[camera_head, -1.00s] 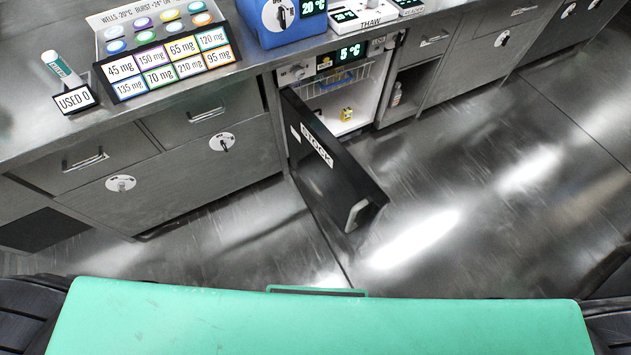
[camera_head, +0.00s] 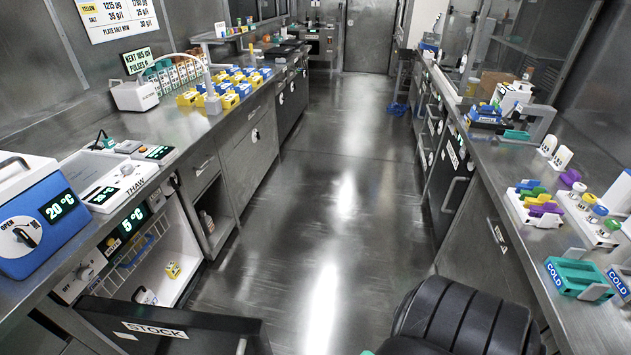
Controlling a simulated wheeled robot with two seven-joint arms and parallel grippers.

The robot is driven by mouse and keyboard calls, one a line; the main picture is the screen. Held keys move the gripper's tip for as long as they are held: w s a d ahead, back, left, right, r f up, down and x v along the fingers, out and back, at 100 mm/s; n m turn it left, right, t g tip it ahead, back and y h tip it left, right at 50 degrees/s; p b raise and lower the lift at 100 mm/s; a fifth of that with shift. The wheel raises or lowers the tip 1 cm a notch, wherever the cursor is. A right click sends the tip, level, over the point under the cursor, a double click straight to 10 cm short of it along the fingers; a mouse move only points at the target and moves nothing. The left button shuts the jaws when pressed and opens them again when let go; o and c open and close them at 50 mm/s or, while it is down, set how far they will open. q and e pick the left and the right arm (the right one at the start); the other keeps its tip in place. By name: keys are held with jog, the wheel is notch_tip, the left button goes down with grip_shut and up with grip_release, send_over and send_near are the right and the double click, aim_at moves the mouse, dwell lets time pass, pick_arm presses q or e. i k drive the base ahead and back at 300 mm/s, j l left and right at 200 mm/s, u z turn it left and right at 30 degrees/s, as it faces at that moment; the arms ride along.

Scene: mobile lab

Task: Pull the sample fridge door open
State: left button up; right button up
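The sample fridge (camera_head: 187,250) is under the left bench, with a "5 °C" display and a white interior. Its dark door (camera_head: 215,326), labelled "STOCK", stands open at the bottom left and is cut off by the picture's lower edge. Part of the door's pale handle (camera_head: 241,345) shows at that edge. A small yellow item (camera_head: 172,270) and a white item (camera_head: 147,296) are inside the fridge. Neither of my grippers is in view. A black ribbed part of my arm shows at the bottom right.
A clear floor aisle (camera_head: 325,200) runs to a far door (camera_head: 371,35). A blue "-20 °C" box (camera_head: 38,220) and a thaw unit (camera_head: 120,178) stand on the left bench. The right bench (camera_head: 480,160) carries racks and instruments.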

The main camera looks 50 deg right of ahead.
aim_at(451, 179)
jog(key=z, duration=2.6)
jog(key=i+j+z, duration=0.2)
jog(key=i, duration=0.25)
jog(key=i+j+z, duration=0.2)
jog(key=i, duration=0.2)
jog(key=i+j+z, duration=0.2)
jog(key=i, duration=0.25)
jog(key=i+j+z, duration=0.25)
jog(key=j, duration=0.35)
jog(key=i+j+z, duration=0.1)
jog(key=i+j, duration=0.2)
jog(key=i+j+z, duration=0.15)
jog(key=j, duration=0.25)
